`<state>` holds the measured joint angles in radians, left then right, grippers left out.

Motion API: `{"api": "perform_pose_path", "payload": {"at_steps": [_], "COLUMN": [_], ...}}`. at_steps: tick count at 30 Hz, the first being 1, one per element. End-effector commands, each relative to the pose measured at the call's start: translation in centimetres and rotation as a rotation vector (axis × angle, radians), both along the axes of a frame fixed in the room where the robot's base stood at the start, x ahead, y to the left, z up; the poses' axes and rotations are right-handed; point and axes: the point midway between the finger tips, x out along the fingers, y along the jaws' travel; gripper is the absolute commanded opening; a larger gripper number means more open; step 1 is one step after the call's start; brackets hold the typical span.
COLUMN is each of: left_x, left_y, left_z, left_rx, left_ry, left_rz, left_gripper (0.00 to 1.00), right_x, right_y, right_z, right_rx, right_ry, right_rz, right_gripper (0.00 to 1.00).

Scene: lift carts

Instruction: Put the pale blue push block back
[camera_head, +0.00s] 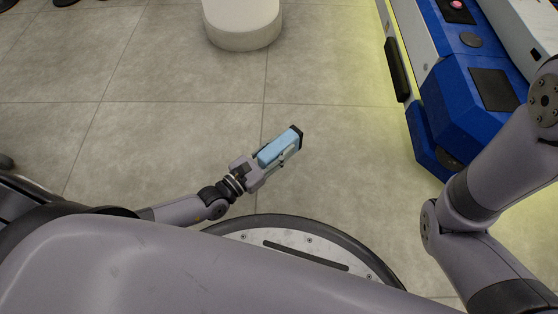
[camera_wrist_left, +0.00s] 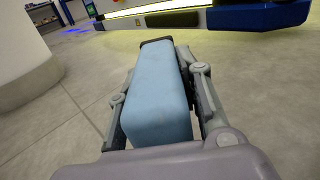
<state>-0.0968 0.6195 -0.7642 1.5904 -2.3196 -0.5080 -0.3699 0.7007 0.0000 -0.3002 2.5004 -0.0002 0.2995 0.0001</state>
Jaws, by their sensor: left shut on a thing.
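The pale blue push block (camera_head: 276,148) is held in my left gripper (camera_head: 285,152), out over the tiled floor in front of my base. In the left wrist view the block (camera_wrist_left: 157,95) fills the space between the two fingers of the left gripper (camera_wrist_left: 160,85), lying lengthwise along them. A dark end shows at its far tip. The left gripper is shut on it. My right arm comes in at the right edge of the head view, but its gripper is out of the picture.
A blue and white cart (camera_head: 470,95) with a dark bumper stands at the right, with a yellow-green glow on the floor beside it. A white round pedestal (camera_head: 242,28) stands at the top middle. The grey tiled floor (camera_head: 170,130) between is clear.

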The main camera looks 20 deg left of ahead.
Motion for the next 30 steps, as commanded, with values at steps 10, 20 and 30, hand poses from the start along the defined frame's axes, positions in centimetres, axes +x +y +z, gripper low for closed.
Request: {"api": "perform_pose_path", "payload": {"at_steps": [10, 20, 30], "left_x": [0.1, 0.1, 0.0], "left_y": [0.0, 0.0, 0.0], "left_z": [-3.3, -4.4, -5.0], "left_rx": [-0.001, -0.002, 0.000], "left_ry": [-0.004, -0.006, 0.000], "left_rz": [0.001, 0.001, 0.000], "left_gripper": [0.00, 0.00, 0.40], "right_x": [-0.1, 0.0, 0.0], "right_y": [0.0, 0.0, 0.0], "right_z": [-2.6, -3.3, -3.6], "right_rx": [0.000, 0.000, 0.000], "right_ry": [-0.002, 0.001, 0.000], "right_rz": [0.000, 0.000, 0.000], "right_gripper": [0.56, 0.56, 0.56]}}
